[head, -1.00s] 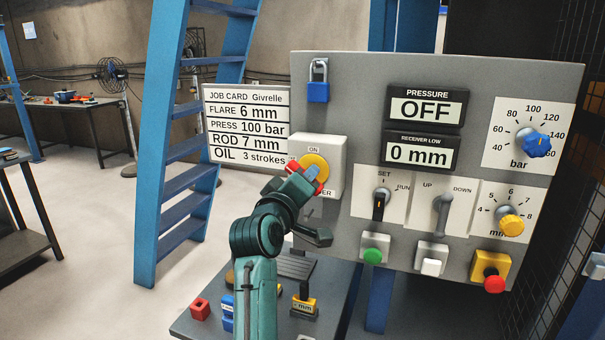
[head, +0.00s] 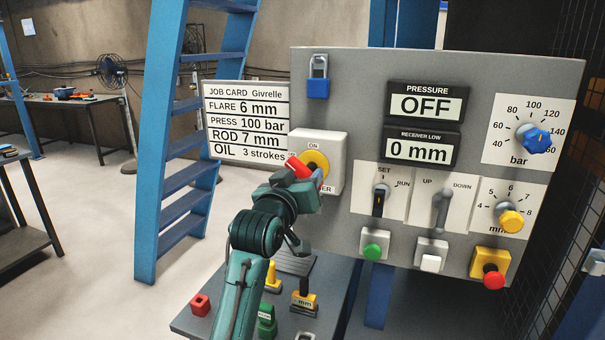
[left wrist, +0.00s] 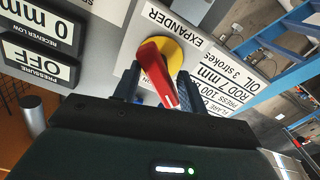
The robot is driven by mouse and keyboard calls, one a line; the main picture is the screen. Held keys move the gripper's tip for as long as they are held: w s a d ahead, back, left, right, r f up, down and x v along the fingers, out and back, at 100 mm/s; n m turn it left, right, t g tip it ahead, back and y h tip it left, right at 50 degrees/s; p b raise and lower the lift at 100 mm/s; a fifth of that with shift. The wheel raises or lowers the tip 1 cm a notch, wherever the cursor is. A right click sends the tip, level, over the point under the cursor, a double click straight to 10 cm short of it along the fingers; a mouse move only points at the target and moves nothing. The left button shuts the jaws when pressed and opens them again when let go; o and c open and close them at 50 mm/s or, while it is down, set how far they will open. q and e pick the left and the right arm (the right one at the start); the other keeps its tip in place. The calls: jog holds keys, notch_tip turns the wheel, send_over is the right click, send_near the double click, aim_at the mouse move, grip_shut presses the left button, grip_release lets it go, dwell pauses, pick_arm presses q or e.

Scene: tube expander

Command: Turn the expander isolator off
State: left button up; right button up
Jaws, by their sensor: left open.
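The expander isolator is a red handle (head: 298,167) on a yellow disc (head: 316,160), mounted on a white plate (head: 333,152) marked ON at the top. In the left wrist view the red handle (left wrist: 155,72) sits between the two dark blue fingers of my left gripper (left wrist: 160,78), with a gap at least on its right side. The plate there reads EXPANDER. In the head view my left gripper (head: 308,178) is open at the lower front of the isolator and partly covers it. My right gripper is not in view.
The grey panel (head: 345,235) also holds a blue padlock (head: 318,85), a pressure display (head: 427,105) reading OFF, and several knobs and buttons. A job card (head: 247,122) adjoins the isolator on the left. Small coloured items stand on the bench (head: 190,322) below.

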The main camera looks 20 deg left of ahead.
aim_at(308, 172)
pick_arm(q)
jog(key=shift+w+p, duration=0.4)
jog(key=shift+w, duration=1.3)
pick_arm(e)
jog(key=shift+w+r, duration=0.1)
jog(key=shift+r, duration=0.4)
pick_arm(q)
jog(key=shift+c, duration=0.3)
grip_shut()
jog(key=shift+d+r+n, duration=0.1)
jog(key=shift+n, duration=2.3)
jog(key=n, duration=0.4)
jog(key=shift+c, duration=1.2)
grip_release()
jog(key=o, duration=0.3)
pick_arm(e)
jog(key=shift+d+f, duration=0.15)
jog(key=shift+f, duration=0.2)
